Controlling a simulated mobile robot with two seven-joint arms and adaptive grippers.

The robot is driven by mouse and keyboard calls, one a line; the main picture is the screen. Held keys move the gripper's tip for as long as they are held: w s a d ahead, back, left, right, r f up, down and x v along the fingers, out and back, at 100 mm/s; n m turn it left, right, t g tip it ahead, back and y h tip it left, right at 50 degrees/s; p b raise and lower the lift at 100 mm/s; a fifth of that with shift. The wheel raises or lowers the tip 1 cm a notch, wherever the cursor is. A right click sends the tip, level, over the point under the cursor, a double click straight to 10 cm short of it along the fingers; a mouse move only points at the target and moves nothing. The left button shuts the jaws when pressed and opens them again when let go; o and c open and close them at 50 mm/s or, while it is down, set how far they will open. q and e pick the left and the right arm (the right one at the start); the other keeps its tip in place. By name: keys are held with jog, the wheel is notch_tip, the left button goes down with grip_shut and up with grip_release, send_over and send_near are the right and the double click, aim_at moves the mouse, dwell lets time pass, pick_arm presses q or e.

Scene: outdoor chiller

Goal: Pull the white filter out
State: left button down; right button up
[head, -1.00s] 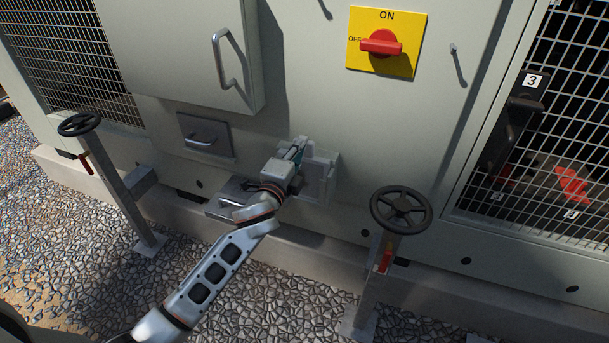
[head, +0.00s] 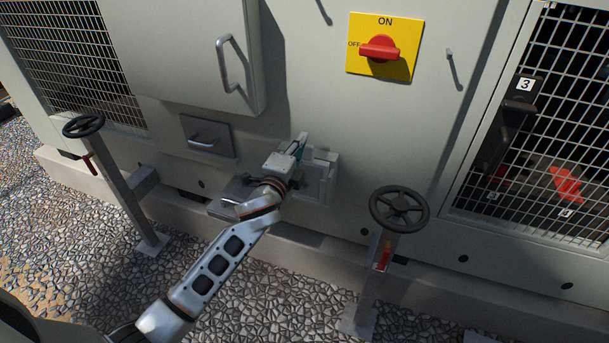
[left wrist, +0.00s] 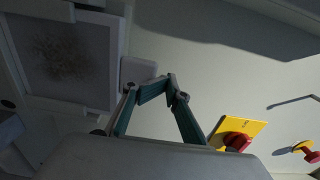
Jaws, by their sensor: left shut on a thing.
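The white filter (head: 312,180) is at the small opening low on the chiller wall, partly hidden behind my left gripper. In the left wrist view the filter (left wrist: 70,58) shows as a pale frame around a grey panel with a brown dirty patch. A light tab (left wrist: 138,72) sticks out at its side. My left gripper (head: 299,147) is at the filter's upper left edge. In the left wrist view its teal fingers (left wrist: 160,86) meet beside the tab and are shut on the filter. The exact contact is hard to see. My right gripper is not in view.
An open flap with a handle (head: 235,192) lies below the opening. A closed hatch (head: 207,137) is to its left. Handwheels on posts stand left (head: 83,126) and right (head: 400,208). A red switch (head: 380,47) is above right. The wall between is clear.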

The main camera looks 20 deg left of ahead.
pick_arm(q)
notch_tip(320, 180, up, 11)
jog(key=p, duration=0.8)
jog(key=shift+f+p, duration=0.2)
jog(key=shift+p, duration=0.1)
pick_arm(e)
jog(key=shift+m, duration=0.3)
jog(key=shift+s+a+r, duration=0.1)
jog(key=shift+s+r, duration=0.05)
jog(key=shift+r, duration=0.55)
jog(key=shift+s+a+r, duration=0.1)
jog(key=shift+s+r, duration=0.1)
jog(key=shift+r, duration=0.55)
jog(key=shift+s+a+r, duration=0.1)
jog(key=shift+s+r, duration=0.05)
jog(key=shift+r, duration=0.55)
pick_arm(q)
jog(key=shift+f, duration=0.1)
jog(key=c, duration=1.7)
grip_release()
jog(key=o, duration=0.5)
jog(key=shift+c, duration=0.2)
